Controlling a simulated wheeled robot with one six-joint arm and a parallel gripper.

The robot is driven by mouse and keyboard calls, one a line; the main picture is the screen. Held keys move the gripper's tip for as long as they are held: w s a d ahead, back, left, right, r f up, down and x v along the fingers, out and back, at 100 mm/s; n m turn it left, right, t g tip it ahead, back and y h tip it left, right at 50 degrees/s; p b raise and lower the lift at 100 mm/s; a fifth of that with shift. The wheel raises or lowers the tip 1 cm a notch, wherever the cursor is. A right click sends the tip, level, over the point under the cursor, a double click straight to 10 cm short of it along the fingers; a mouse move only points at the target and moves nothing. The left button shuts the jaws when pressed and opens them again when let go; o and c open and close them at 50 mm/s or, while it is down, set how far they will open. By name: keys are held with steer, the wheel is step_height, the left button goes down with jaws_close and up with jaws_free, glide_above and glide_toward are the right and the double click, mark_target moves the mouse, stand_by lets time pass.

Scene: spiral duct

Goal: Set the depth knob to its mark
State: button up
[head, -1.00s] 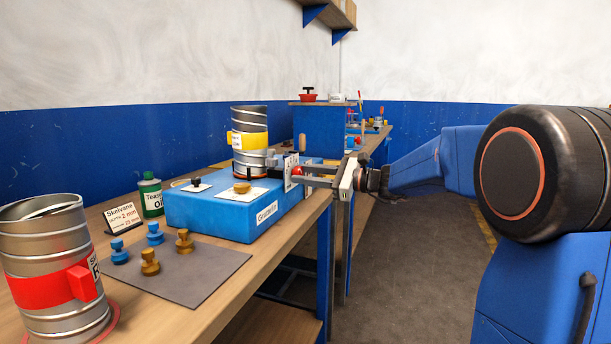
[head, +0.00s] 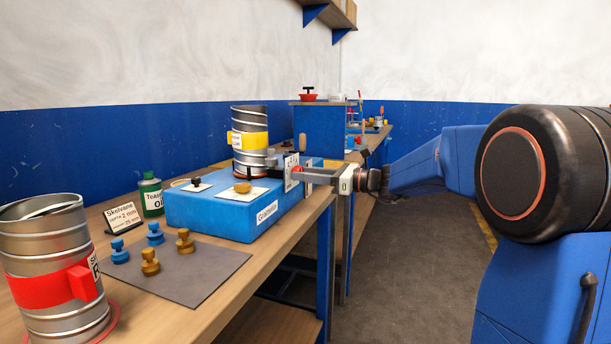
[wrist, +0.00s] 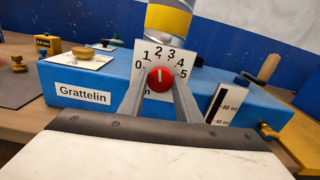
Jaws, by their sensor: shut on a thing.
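The red depth knob (wrist: 160,79) sits on a white dial plate (wrist: 143,59) numbered 0 to 5, on the front of the blue Grattelin unit (wrist: 115,78). Its white pointer line stands nearly upright, toward the 2. My gripper (wrist: 159,87) is shut on the knob, one finger on each side. In the head view my gripper (head: 298,175) reaches the unit's right end from the right, and the knob is mostly hidden by the fingers. A small card (head: 122,217) left of the unit reads "Skelvane", depth 2 mm.
A ribbed duct with a yellow band (head: 249,139) stands on the unit. A black-and-white ml gauge (wrist: 226,104) is right of the knob. A green bottle (head: 151,195), a grey mat (head: 195,271) with several small knobs and a red-banded duct (head: 50,250) share the bench.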

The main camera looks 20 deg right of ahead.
steer(key=shift+f, duration=0.15)
steer(key=o, duration=1.1)
steer(key=shift+c, duration=0.2)
steer(key=v, duration=1.7)
steer(key=shift+s+d, duration=0.15)
